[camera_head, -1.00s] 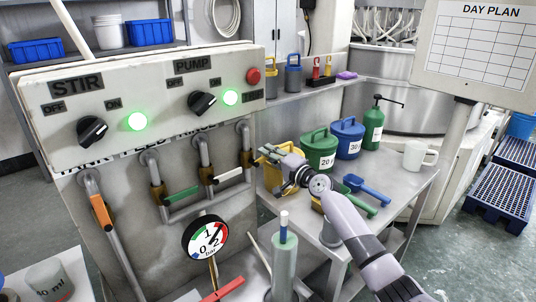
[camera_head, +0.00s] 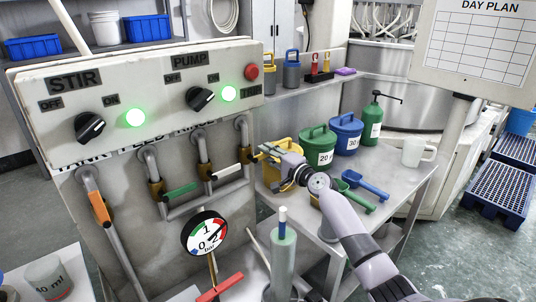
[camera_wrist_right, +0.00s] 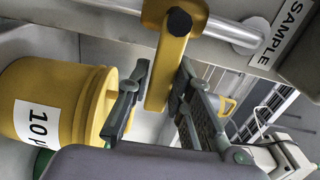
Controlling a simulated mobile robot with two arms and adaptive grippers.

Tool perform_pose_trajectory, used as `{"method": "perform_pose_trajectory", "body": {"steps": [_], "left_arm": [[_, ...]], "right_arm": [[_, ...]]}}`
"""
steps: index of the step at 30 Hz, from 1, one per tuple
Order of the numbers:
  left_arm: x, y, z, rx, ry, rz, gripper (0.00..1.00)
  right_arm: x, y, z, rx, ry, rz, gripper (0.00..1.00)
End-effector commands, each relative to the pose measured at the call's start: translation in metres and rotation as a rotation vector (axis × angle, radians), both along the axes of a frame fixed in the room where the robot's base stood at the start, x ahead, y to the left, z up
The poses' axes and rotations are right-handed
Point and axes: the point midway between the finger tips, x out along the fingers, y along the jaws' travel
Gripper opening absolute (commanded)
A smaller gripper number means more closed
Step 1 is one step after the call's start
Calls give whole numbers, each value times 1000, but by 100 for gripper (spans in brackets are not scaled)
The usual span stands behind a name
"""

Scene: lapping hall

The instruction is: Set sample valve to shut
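The sample valve's yellow lever (camera_wrist_right: 167,72) hangs down from its pivot in the right wrist view, close to the SAMPLE label (camera_wrist_right: 293,28). My right gripper (camera_wrist_right: 162,85) has one finger on each side of the lever. The fingers stand apart, with a narrow gap showing on the left side; contact on the right side is hard to tell. In the head view my right gripper (camera_head: 267,154) is at the rightmost pipe of the panel, and it mostly hides the yellow lever there. My left gripper is not in view.
The panel also has orange (camera_head: 99,207), green (camera_head: 180,192) and white (camera_head: 228,173) levers and a pressure gauge (camera_head: 205,233). A yellow bucket (camera_wrist_right: 45,100) stands close beside my right gripper. Green (camera_head: 318,147) and blue (camera_head: 346,133) buckets stand on the side table.

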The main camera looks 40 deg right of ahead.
Motion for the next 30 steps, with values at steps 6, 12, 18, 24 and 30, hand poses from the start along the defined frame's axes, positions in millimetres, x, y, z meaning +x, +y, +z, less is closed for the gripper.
{"method": "perform_pose_trajectory", "body": {"steps": [6,12,18,24,30], "left_arm": [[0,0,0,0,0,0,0],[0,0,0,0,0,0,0],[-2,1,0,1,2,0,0],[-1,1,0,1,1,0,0],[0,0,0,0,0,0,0]], "right_arm": [[0,0,0,-1,0,0,37],[0,0,1,-1,-1,0,38],[-4,0,0,-1,0,0,38],[-30,-2,-1,-4,2,1,38],[-69,-5,-2,-2,3,0,38]]}}
